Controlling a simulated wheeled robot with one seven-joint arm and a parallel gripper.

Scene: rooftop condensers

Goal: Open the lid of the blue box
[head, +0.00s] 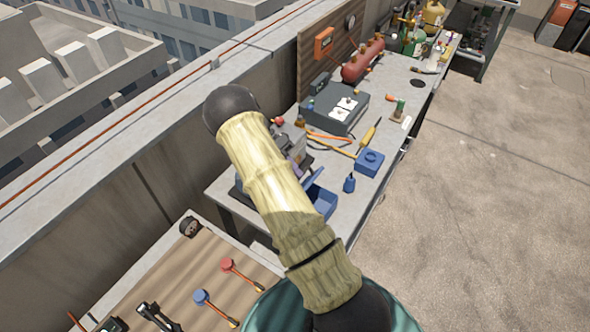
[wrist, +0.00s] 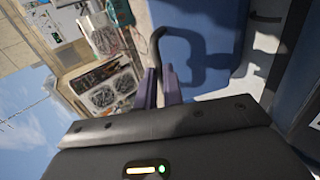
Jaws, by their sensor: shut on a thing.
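The blue box (head: 325,203) stands near the front end of the grey workbench, partly hidden behind my arm. Its blue lid (head: 314,178) looks tilted up from the box, though my arm covers much of it. In the wrist view the blue lid (wrist: 205,35) fills the upper middle, with a dark curved handle (wrist: 154,45) at its left edge. My gripper (wrist: 161,88) has its two purple fingers close together at the lower end of this handle, shut on it. In the head view my gripper (head: 297,157) is mostly hidden by my arm.
A small blue bottle (head: 349,184) and a blue block with a round top (head: 370,162) stand right of the box. A screwdriver (head: 369,134) and a grey case (head: 340,108) lie farther back. A wooden-topped table (head: 185,275) is at lower left. The floor at right is clear.

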